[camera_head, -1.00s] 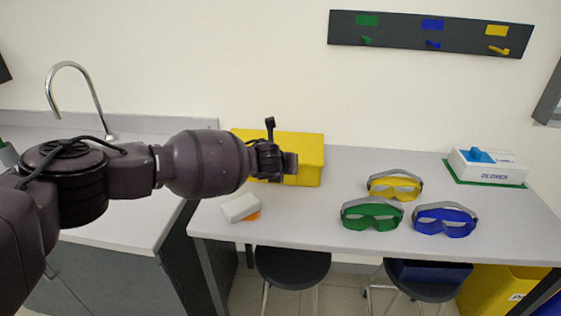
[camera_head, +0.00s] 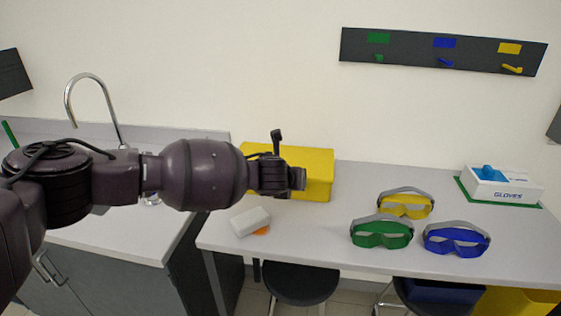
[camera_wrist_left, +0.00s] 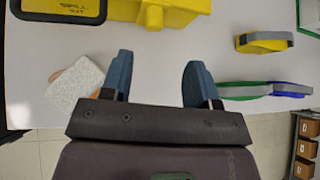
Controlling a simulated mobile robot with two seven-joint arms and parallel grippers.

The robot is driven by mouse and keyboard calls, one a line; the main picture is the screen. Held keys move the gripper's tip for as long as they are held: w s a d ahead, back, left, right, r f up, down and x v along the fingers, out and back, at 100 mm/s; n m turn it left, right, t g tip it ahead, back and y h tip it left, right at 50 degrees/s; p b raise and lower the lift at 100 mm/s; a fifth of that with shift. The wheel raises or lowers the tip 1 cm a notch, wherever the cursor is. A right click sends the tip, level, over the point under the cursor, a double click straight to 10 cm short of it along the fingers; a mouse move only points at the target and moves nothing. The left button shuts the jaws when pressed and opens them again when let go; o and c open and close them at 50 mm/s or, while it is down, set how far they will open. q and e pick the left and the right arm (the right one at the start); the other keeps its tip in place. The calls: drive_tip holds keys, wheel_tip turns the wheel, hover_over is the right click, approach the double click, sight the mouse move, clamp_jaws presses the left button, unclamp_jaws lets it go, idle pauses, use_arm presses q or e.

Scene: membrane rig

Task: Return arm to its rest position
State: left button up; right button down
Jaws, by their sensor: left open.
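My left arm (camera_head: 205,174) reaches in from the left in the head view. Its left gripper (camera_head: 298,179) is in front of the yellow box (camera_head: 318,172) and above the table. In the left wrist view the two blue fingertips of the left gripper (camera_wrist_left: 157,76) are apart with nothing between them. Bare table shows below the fingers. My right gripper is in neither view.
The table (camera_head: 320,228) holds a white block (camera_head: 250,221) over something orange, yellow goggles (camera_head: 404,204), green goggles (camera_head: 381,233), blue goggles (camera_head: 456,240) and a glove box (camera_head: 500,185). A hook rack (camera_head: 410,56) hangs on the wall. A faucet (camera_head: 95,90) stands left.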

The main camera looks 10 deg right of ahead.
use_arm(q)
drive_tip(key=s+d+r+n+h, duration=0.6)
drive_tip(key=s+d+r+n, duration=0.1)
drive_tip(key=d+r+n, duration=0.15)
drive_tip(key=s+a+r+n+h, duration=0.2)
drive_tip(key=s+r+n+h, duration=0.15)
drive_tip(key=n, duration=0.45)
drive_tip(key=s+a+f+n+t+y, duration=0.1)
drive_tip(key=a+f+n+t+y, duration=0.15)
drive_tip(key=a+f+n, duration=0.55)
drive_tip(key=s+a+f+n+t+y, duration=0.1)
drive_tip(key=a+f+n+t+y, duration=0.2)
drive_tip(key=a, duration=0.9)
drive_tip(key=s+a+f+n+t+y, duration=0.1)
drive_tip(key=a+f+n+t+y, duration=0.15)
drive_tip(key=a+f+n, duration=0.6)
drive_tip(key=s+a+f+n+g+y, duration=0.1)
drive_tip(key=s+a+f+g+y, duration=0.1)
drive_tip(key=s+a+f, duration=0.6)
drive_tip(key=s+a+f+n+g+y, duration=0.2)
drive_tip(key=s+a+f+y, duration=0.3)
drive_tip(key=s+a+f, duration=0.4)
drive_tip(key=s+g, duration=0.1)
drive_tip(key=s, duration=0.4)
drive_tip(key=shift+s, duration=0.25)
